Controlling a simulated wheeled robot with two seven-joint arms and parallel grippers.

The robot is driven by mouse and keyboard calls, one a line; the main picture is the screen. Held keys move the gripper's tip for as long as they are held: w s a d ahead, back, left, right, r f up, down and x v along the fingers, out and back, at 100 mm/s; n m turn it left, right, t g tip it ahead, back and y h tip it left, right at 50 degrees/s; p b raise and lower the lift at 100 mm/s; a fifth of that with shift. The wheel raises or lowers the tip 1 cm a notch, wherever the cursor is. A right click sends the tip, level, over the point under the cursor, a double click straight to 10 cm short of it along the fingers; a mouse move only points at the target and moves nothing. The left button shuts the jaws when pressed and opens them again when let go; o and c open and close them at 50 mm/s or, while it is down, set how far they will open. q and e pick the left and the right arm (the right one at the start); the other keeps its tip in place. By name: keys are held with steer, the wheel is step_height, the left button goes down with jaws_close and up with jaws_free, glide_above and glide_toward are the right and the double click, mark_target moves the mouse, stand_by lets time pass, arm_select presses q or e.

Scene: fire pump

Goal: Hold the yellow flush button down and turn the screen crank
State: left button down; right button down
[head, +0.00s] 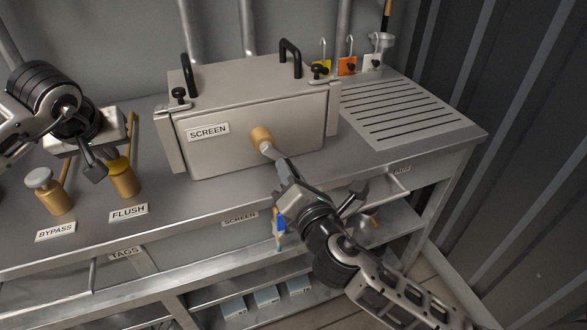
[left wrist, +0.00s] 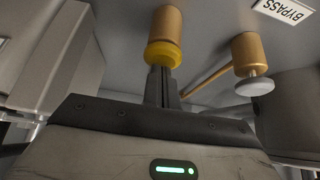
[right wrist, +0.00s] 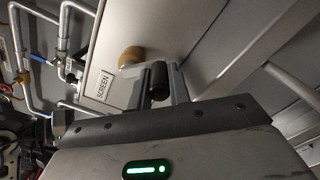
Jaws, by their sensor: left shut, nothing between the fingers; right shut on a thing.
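The yellow flush button (head: 118,165) tops a brass post behind the FLUSH label. My left gripper (head: 101,174) is shut and empty, its fingertips at the button. In the left wrist view the fingertips overlap the front of the yellow button (left wrist: 163,55); how far it is pressed I cannot tell. The screen crank (head: 267,149) sits on a brass hub (head: 260,136) on the front of the SCREEN box (head: 255,105). My right gripper (head: 279,170) is shut on the crank's handle, a dark cylinder (right wrist: 158,80) between the fingers in the right wrist view.
A grey-capped BYPASS post (head: 50,192) stands left of the flush post. Yellow, orange and white tags (head: 347,65) hang on hooks behind the box. A slotted drain panel (head: 395,110) lies clear at right. Shelves with boxes (head: 266,296) are below the bench.

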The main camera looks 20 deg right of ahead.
steer(key=m, duration=0.2)
steer(key=a+m, duration=0.1)
steer(key=shift+a+f+m, duration=0.2)
steer(key=shift+f+m, duration=0.2)
steer(key=shift+a+f+m, duration=0.1)
steer(key=shift+a+m, duration=0.25)
steer(key=shift+m, duration=0.5)
steer(key=shift+a+f+m, duration=0.1)
steer(key=shift+a+m, duration=0.2)
steer(key=shift+m, duration=0.55)
steer(key=c, duration=1.3)
jaws_free()
steer(key=shift+r, duration=0.1)
